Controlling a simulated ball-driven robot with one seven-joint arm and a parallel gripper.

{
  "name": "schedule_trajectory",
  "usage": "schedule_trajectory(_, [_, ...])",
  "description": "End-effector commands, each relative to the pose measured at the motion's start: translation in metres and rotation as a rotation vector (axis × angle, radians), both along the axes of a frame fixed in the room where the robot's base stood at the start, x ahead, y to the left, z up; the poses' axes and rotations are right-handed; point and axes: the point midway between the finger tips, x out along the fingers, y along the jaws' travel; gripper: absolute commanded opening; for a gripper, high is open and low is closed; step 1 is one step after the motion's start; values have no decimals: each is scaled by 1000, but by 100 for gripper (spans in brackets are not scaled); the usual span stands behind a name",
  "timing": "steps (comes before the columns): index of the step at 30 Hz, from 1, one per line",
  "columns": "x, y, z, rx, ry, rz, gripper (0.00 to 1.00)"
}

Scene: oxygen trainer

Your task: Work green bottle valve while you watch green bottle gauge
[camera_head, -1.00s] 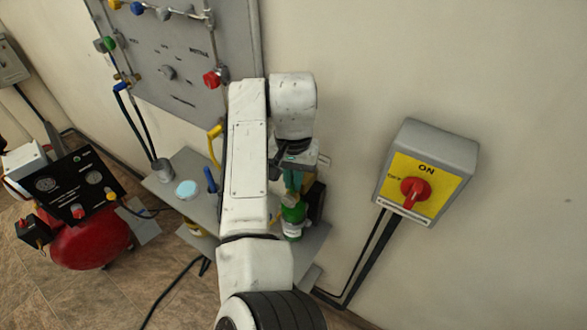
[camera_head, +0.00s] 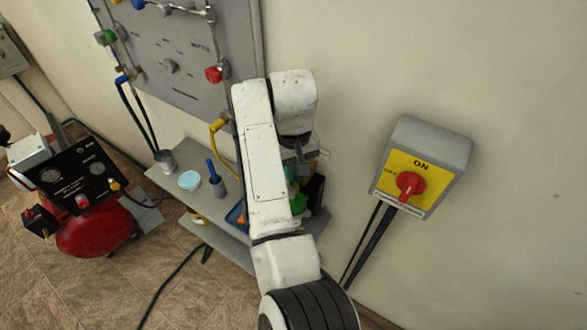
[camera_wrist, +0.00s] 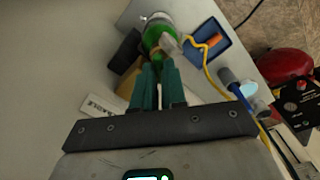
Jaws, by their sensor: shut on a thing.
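The green bottle (camera_wrist: 154,36) stands on the grey shelf at the top of the wrist view. In the head view, only a piece of the green bottle (camera_head: 298,203) shows beside my arm. My gripper (camera_wrist: 160,64) has its teal fingers close together at the bottle's top end, shut on the green bottle valve, which the fingers mostly cover. A pale grey fitting (camera_wrist: 171,47) shows just beyond the fingertips, with a yellow hose by it. I cannot make out the gauge's face or its reading.
A blue tray (camera_wrist: 228,49) with an orange-handled tool lies beside the bottle. A blue-handled item in a grey cup (camera_head: 217,186) and a light blue lid (camera_head: 189,180) are on the shelf (camera_head: 166,184). A red-knobbed switch box (camera_head: 422,168) hangs on the right wall. A red compressor (camera_head: 95,230) stands left.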

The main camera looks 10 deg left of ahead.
Motion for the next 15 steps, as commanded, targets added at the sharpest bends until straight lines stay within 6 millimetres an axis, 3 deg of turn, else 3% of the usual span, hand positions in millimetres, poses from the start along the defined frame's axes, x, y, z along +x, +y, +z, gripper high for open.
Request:
schedule_trajectory(12, [1, 0, 1, 1, -4, 5, 0])
schedule_trajectory(13, [1, 0, 1, 1, -4, 5, 13])
schedule_trajectory(15, [1, 0, 1, 1, -4, 5, 20])
